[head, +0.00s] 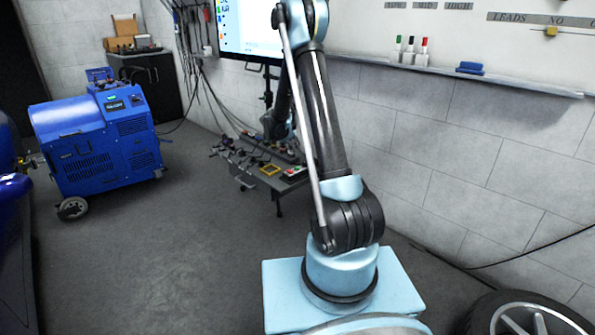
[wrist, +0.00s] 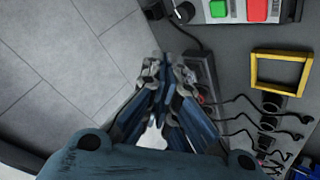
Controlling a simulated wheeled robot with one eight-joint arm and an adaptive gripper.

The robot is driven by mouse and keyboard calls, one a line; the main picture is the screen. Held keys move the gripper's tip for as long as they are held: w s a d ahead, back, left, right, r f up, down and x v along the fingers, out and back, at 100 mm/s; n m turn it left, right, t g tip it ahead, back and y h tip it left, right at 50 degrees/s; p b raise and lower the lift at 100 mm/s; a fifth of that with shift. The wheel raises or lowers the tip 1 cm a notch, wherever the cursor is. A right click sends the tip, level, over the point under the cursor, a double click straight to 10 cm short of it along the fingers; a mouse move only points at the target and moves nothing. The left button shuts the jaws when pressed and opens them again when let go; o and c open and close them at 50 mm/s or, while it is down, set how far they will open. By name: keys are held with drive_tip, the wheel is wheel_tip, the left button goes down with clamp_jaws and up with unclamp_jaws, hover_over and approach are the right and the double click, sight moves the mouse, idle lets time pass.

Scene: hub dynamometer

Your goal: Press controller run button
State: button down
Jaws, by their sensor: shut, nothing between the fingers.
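The controller (wrist: 205,12) is a grey box at the top of the wrist view, cut off by the frame edge. It carries a green button (wrist: 217,9) and a larger red button (wrist: 257,10). In the head view the controller (head: 294,174) sits at the right side of a grey cart. My gripper (wrist: 168,72) is shut and empty in the wrist view. Its fingertips are below and left of the green button in the picture, apart from it. In the head view my arm hides the gripper. I cannot read any button labels.
The grey cart top (wrist: 228,62) holds a yellow square frame (wrist: 283,70), a power strip (wrist: 200,72) and black cables. In the head view a monitor (head: 245,25) stands above the cart. A blue machine (head: 100,140) is at left. Open floor (head: 170,230) lies between.

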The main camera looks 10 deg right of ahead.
drive_tip(key=shift+f, duration=4.35)
drive_tip(key=shift+f, duration=0.1)
drive_tip(key=shift+s+f, duration=0.1)
drive_tip(key=shift+f, duration=0.2)
drive_tip(key=shift+f, duration=0.45)
drive_tip(key=shift+r, duration=0.9)
drive_tip(key=shift+r, duration=0.1)
drive_tip(key=shift+r, duration=2.4)
